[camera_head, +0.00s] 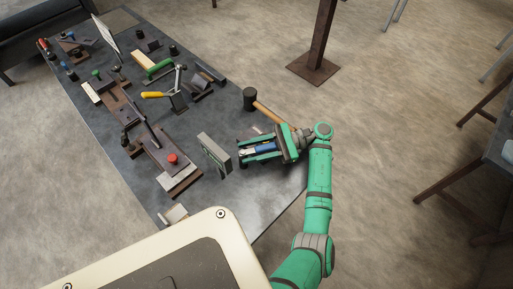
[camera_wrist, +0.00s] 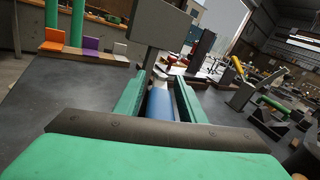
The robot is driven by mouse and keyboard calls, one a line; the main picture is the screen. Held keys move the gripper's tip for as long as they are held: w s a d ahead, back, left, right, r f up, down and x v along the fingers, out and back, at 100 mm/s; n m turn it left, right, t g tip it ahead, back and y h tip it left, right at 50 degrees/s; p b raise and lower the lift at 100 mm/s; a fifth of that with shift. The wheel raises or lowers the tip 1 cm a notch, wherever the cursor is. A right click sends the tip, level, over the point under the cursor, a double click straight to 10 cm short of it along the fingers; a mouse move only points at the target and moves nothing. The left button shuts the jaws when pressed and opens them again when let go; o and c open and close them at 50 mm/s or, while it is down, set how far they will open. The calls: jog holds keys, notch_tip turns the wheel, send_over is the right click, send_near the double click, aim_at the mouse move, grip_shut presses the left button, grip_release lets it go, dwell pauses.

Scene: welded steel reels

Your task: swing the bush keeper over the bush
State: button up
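My gripper (camera_head: 241,153) is low over the near right end of the dark table, pointing left. Its two green fingers are apart; in the wrist view (camera_wrist: 166,82) they run forward on either side of a blue cylinder (camera_wrist: 160,106) with a silvery end. I cannot tell whether they touch it. The blue piece also shows in the head view (camera_head: 265,148). A grey upright plate (camera_head: 214,152) stands just beyond the fingertips; it also shows in the wrist view (camera_wrist: 160,24). A fixture with a red knob (camera_head: 172,159) lies left of it. I cannot clearly identify the bush keeper or the bush.
A black-headed mallet (camera_head: 250,98) with a wooden handle lies behind my gripper. A yellow-handled clamp (camera_head: 158,95) and a green-handled tool (camera_head: 157,69) stand farther back. Several brown fixtures line the table's left side. The table's near right corner (camera_head: 267,209) is bare.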

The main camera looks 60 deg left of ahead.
jog(key=v, duration=1)
jog(key=shift+w+d, duration=0.1)
jog(key=shift+w, duration=0.15)
